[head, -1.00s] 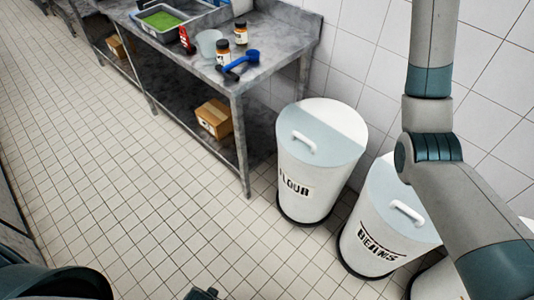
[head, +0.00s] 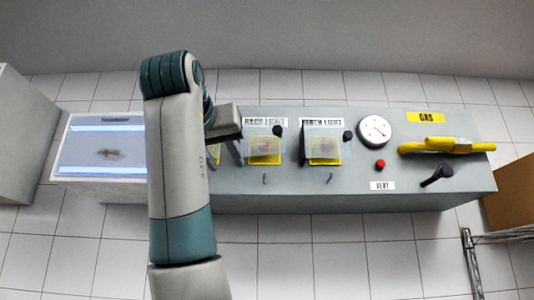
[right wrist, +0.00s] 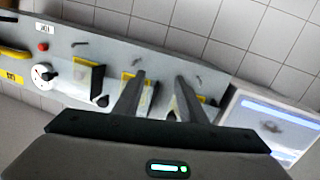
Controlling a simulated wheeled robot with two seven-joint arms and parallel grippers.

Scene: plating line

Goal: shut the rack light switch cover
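My left gripper is not in view.
Dark knobs stick out near the covers.

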